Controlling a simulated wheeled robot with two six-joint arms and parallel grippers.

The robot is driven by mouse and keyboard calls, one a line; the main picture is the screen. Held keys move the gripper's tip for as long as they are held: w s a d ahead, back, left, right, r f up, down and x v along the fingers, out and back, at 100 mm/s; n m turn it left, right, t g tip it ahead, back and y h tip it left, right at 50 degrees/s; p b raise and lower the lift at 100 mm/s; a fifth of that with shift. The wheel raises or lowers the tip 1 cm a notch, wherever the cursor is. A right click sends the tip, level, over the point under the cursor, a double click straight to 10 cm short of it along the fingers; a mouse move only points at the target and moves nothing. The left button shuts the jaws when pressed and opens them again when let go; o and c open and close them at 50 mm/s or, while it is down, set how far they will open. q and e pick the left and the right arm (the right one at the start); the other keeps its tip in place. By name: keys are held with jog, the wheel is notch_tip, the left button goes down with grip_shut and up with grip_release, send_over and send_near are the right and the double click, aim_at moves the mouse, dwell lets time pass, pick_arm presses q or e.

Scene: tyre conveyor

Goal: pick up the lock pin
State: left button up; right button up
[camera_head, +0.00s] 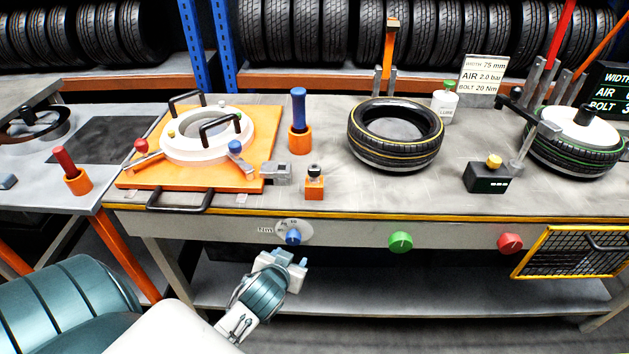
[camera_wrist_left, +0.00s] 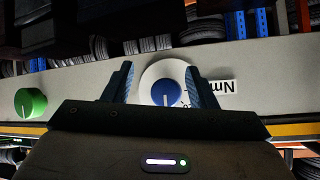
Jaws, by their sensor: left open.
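I cannot tell for sure which part is the lock pin. A small dark-topped pin stands upright in an orange block (camera_head: 314,188) near the table's front edge. A larger blue-handled pin (camera_head: 298,106) stands in an orange holder (camera_head: 299,141) behind it. A red-handled pin (camera_head: 65,162) stands in another orange holder at the left. My left gripper (camera_head: 291,258) is open and empty, low in front of the table's front panel. In the left wrist view, the blue dial knob (camera_wrist_left: 166,93) shows between its fingers (camera_wrist_left: 160,88); contact cannot be told. My right gripper is out of view.
An orange plate (camera_head: 142,177) with a white ring (camera_head: 180,150) lies left on the table (camera_head: 420,196). A tyre (camera_head: 397,155) lies centre, another (camera_head: 560,157) at right. Green (camera_head: 400,242) and red (camera_head: 509,243) knobs and a wire basket (camera_head: 570,253) are on the front.

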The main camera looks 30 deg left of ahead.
aim_at(316, 164)
pick_arm(q)
jog(key=w+r+n+t+y, duration=0.1)
jog(key=w+r+t, duration=0.2)
jog(key=r, duration=0.6)
jog(key=w+r+t, duration=0.2)
jog(key=r+t, duration=0.1)
jog(key=r, duration=0.6)
jog(key=shift+t, duration=0.6)
jog(key=x, duration=0.2)
jog(key=p+x, duration=0.1)
jog(key=x, duration=0.2)
jog(key=shift+w+a+r, duration=0.15)
jog(key=shift+w+r, duration=0.2)
jog(key=shift+r, duration=0.1)
jog(key=shift+w+a, duration=0.1)
jog(key=shift+w, duration=0.15)
jog(key=shift+w+p, duration=0.3)
jog(key=shift+p, duration=0.1)
jog(key=x, duration=0.1)
jog(key=p+x, duration=0.1)
jog(key=x, duration=0.2)
jog(key=shift+w+d+f+p, duration=0.2)
jog(key=shift+d+f+p, duration=0.05)
jog(key=shift+f+p, duration=0.1)
jog(key=shift+w+f, duration=0.1)
jog(key=shift+w, duration=0.05)
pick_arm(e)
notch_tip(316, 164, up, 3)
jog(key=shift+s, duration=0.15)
